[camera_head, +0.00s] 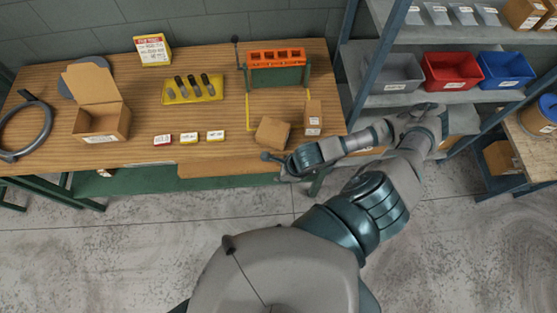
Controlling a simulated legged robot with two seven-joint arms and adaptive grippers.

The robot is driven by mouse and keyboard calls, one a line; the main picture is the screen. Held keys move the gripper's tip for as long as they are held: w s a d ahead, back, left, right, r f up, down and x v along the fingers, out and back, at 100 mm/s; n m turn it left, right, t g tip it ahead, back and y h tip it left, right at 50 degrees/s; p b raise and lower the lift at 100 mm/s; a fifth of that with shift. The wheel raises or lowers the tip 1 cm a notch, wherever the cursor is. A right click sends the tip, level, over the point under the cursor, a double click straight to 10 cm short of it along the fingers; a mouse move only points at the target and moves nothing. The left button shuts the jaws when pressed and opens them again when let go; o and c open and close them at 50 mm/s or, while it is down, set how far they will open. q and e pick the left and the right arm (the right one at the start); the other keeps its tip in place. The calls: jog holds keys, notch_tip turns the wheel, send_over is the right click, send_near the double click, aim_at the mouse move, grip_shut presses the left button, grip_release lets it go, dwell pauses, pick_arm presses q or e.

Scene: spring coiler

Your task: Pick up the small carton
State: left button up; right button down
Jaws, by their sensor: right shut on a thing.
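The small brown carton (272,132) is at the front right of the wooden workbench and sits turned and tilted. My right gripper (277,156) is at its near side, at the bench's front edge, shut on it. The fingers are small and dark here, and their contact with the carton is partly hidden. Whether the carton touches the bench top is unclear. My left gripper is not in view.
An upright carton with a white label (313,118) stands close to the right. Behind are an orange-topped rack (276,58) and a yellow tray (193,90). An open box (98,122) is at left. Shelving with bins (452,70) stands at right.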

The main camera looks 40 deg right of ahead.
jog(key=shift+c, duration=0.7)
grip_release()
jog(key=shift+w, duration=0.1)
jog(key=shift+o, duration=0.7)
jog(key=w+d+r+m+b, duration=0.1)
jog(key=w+d+r, duration=0.1)
jog(key=w+d, duration=0.4)
jog(key=shift+w+d+r+h, duration=0.2)
jog(key=shift+d+r+h, duration=0.2)
jog(key=shift+d, duration=0.3)
send_near(274, 130)
notch_tip(274, 130, up, 3)
jog(key=s+d, duration=0.1)
jog(key=s, duration=0.1)
jog(key=shift+m, duration=0.3)
jog(key=x, duration=0.7)
jog(key=p+x, duration=0.1)
jog(key=x, duration=0.3)
jog(key=shift+w+a, duration=0.15)
jog(key=shift+w, duration=0.25)
jog(key=x, duration=0.2)
jog(key=p+x, duration=0.1)
jog(key=x, duration=0.1)
jog(key=shift+w+a+f, duration=0.15)
jog(key=shift+w+a, duration=0.05)
jog(key=shift+w, duration=0.2)
jog(key=shift+w+f, duration=0.1)
jog(key=shift+f, duration=0.25)
